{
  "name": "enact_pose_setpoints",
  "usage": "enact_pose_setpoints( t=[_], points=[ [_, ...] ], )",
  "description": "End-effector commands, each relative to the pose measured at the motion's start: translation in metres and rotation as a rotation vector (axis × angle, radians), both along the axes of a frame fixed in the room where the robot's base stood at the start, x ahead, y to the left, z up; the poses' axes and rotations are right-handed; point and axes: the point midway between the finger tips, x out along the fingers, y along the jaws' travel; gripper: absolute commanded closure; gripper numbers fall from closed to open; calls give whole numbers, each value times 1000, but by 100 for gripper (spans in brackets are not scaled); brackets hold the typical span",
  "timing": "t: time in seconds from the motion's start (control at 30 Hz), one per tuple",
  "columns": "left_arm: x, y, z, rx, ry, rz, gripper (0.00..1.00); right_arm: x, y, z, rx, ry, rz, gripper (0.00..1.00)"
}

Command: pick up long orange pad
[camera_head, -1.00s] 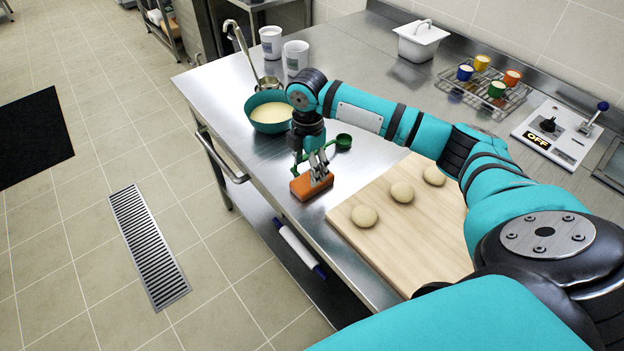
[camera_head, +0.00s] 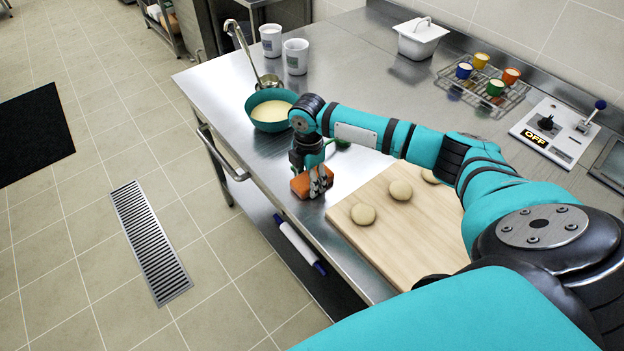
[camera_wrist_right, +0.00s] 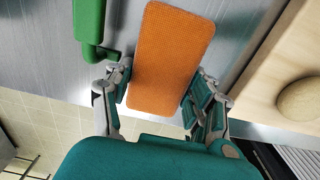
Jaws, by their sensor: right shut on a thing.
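The long orange pad (camera_head: 299,183) is at the front edge of the steel counter, left of the cutting board. My right gripper (camera_head: 318,188) points down at it, with its fingers over the pad's right part. In the right wrist view the orange pad (camera_wrist_right: 170,50) lies between the two fingers of the gripper (camera_wrist_right: 160,92), which are shut on its long sides. I cannot tell whether the pad is clear of the counter. My left gripper is not in view.
A green scoop (camera_wrist_right: 89,25) lies close beside the pad. The wooden board (camera_head: 400,240) with dough balls is to the right. The counter's middle (camera_head: 370,75) is free.

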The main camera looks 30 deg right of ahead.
Motion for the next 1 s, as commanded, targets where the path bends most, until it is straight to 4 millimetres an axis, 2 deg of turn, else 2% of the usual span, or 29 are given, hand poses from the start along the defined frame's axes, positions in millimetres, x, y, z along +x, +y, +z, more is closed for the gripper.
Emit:
enact_pose_setpoints(
  t=[0.37,0.6,0.77,1.0],
  points=[
    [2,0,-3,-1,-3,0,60,1,0,6,1,-2,1,82],
    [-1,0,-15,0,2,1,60,2,0,34,0,-5,0,82],
    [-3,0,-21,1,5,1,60,-24,23,36,2,-1,7,82],
    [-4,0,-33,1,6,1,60,-73,69,42,3,-1,7,82]
  ],
)
